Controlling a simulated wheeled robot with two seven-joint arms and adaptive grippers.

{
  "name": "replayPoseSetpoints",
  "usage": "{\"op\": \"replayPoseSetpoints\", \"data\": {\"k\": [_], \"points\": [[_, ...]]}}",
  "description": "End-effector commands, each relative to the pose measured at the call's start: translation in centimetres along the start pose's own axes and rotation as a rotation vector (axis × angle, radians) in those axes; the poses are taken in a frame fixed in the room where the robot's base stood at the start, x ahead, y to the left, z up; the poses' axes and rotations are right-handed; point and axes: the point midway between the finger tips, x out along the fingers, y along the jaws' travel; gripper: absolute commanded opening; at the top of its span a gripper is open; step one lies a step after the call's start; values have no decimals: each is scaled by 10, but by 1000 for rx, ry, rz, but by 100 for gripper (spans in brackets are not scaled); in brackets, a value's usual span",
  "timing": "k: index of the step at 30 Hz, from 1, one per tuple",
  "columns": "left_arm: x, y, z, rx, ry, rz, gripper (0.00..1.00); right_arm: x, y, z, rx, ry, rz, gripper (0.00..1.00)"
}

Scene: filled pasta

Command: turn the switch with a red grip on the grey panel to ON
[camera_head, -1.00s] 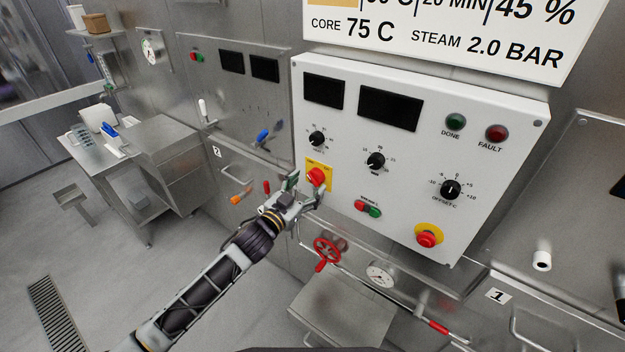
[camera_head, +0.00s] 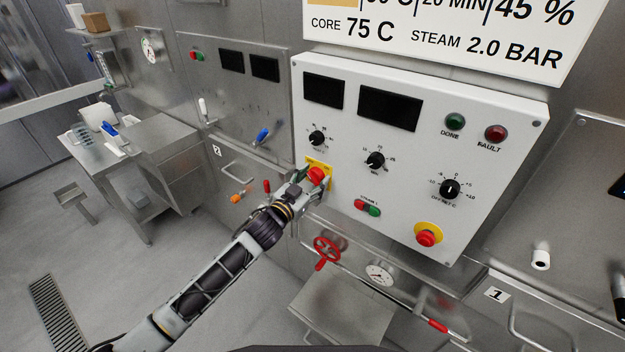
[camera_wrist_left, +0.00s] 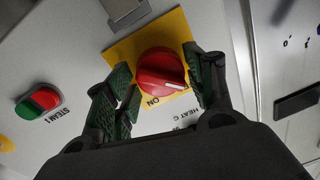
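The switch with a red grip (camera_head: 317,175) sits on a yellow plate (camera_head: 327,186) at the lower left of the grey panel (camera_head: 400,196). In the left wrist view the red grip (camera_wrist_left: 160,74) is round with a white pointer line, and the word ON shows beside it on the plate (camera_wrist_left: 176,26). My left gripper (camera_head: 314,178) is at the switch. In the left wrist view its green-padded fingers (camera_wrist_left: 164,84) are apart, one on each side of the red grip; I cannot tell whether they touch it. My right gripper is not in view.
The panel also bears black knobs (camera_head: 375,161), a red and green button pair (camera_head: 367,208) and a red button on a yellow ring (camera_head: 427,236). Below are a red valve wheel (camera_head: 326,250), a gauge (camera_head: 380,274) and a rail.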

Motion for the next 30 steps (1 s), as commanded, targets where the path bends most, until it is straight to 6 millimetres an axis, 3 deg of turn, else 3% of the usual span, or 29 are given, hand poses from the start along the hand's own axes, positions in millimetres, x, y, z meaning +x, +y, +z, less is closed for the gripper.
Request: {"op": "replayPoseSetpoints", "data": {"k": [1, 6, 20, 30], "points": [[0, 0, 0, 0, 0, 0, 43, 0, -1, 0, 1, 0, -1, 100], [0, 0, 0, 0, 0, 0, 22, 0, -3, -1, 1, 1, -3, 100], [0, 0, 0, 81, 5, -1, 23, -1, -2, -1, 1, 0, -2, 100], [0, 1, 1, 320, 20, -4, 23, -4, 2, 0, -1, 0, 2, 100]]}}
